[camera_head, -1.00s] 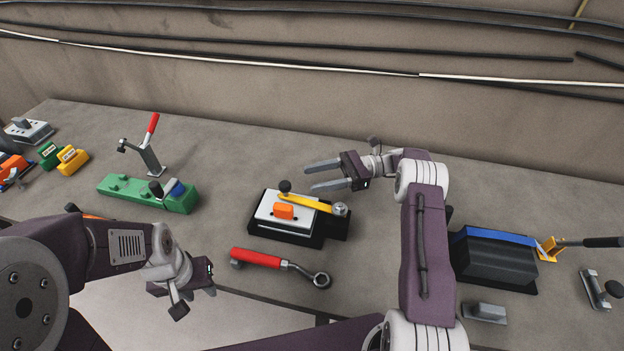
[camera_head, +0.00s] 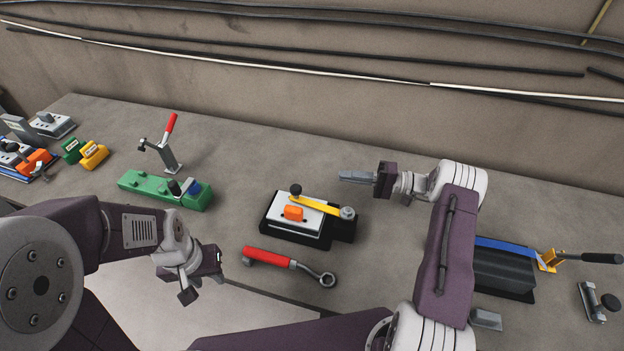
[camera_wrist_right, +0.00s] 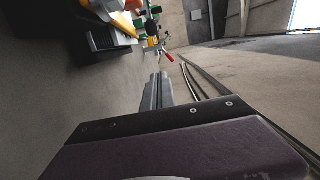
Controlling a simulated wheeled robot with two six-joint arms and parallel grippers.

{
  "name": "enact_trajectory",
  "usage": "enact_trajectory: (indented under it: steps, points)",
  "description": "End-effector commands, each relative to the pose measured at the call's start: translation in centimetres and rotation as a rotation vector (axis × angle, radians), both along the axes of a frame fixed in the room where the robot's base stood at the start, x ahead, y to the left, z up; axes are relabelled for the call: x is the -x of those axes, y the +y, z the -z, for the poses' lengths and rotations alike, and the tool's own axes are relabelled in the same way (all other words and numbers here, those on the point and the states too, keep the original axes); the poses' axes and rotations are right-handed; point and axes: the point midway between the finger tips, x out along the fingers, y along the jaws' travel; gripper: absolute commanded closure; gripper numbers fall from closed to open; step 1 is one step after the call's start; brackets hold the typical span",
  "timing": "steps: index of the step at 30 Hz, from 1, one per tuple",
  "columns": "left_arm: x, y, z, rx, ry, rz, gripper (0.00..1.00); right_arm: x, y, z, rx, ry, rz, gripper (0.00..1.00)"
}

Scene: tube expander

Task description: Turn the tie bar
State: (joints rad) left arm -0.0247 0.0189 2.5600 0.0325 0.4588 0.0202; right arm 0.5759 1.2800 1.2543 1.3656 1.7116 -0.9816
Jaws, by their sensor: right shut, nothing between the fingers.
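The yellow tie bar (camera_head: 314,205) lies slantwise across a white-topped block on a black base (camera_head: 312,240). A black knob (camera_head: 295,189) stands at the bar's left end and a grey round bolt (camera_head: 347,213) at its right end. An orange block (camera_head: 293,213) sits in front of the bar. My right gripper (camera_head: 341,176) is shut and empty, behind and to the right of the bar, its fingers pointing left. Its closed fingers show in the right wrist view (camera_wrist_right: 157,90). My left gripper (camera_head: 204,279) hangs by the table's front edge; its fingers are too unclear to judge.
A red-handled wrench (camera_head: 285,262) lies in front of the block. A green fixture (camera_head: 160,190) with a red-handled clamp (camera_head: 164,145) stands to the left. A dark device with a blue top (camera_head: 505,265) is at the right. The table behind the block is clear.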

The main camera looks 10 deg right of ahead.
Motion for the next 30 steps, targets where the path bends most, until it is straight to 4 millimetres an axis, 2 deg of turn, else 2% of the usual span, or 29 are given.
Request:
enact_trajectory:
  steps: [5, 16, 18, 22, 30]
  points:
    - [0.0, 0.0, -0.8, 0.0, 0.0, 0.0, 0.64, -0.6, 2.1, -0.2, -0.002, 0.005, -0.005, 1.0]
    - [0.0, 0.0, -2.9, 0.0, 0.0, 0.0, 0.64, -3.1, 9.7, -0.2, 0.0, 0.004, -0.007, 1.0]
    - [0.0, 0.0, -3.9, 0.0, 0.0, 0.0, 0.64, -2.1, 10.3, -0.5, -0.003, 0.009, -0.003, 1.0]
    - [0.0, 0.0, -4.6, 0.0, 0.0, 0.0, 0.64, -0.6, 11.2, -0.3, -0.002, 0.007, -0.002, 1.0]
    - [0.0, 0.0, -4.7, 0.0, 0.0, 0.0, 0.64, 0.2, 11.6, 0.0, 0.0, 0.003, -0.003, 1.0]
